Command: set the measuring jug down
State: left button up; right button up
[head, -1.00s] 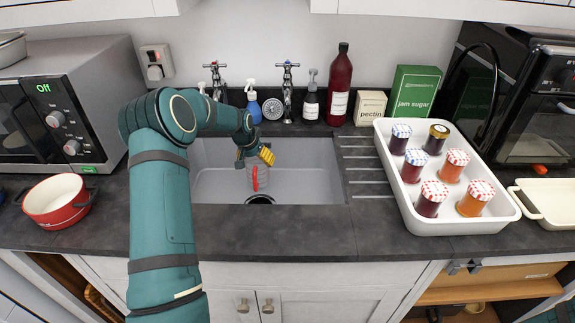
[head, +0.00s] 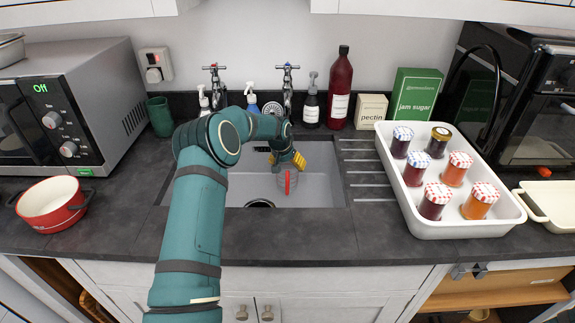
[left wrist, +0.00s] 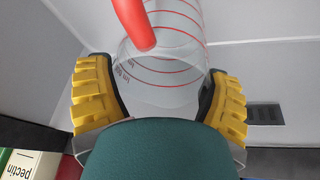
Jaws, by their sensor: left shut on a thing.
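The measuring jug is clear with red markings and a red handle; in the head view the jug (head: 286,184) is over the right part of the sink (head: 237,190). My left gripper (head: 289,165) is shut on the jug from above. In the left wrist view the yellow fingers of the gripper (left wrist: 158,100) lie on both sides of the jug (left wrist: 180,55), with the red handle at the top. I cannot tell whether the jug's base touches the sink floor. My right gripper is not in view.
Two taps, bottles and boxes stand behind the sink. A white tray (head: 430,225) of several jam jars sits right of the ribbed drainer (head: 365,170). A red pot (head: 60,218) and a green cup (head: 160,117) are left. The front worktop is clear.

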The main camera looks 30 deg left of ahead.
pick_arm(q)
jog(key=shift+r, duration=0.1)
jog(key=o, duration=1.1)
jog(key=p+v, duration=0.2)
jog(key=v, duration=1)
jog(key=shift+s+d, duration=0.1)
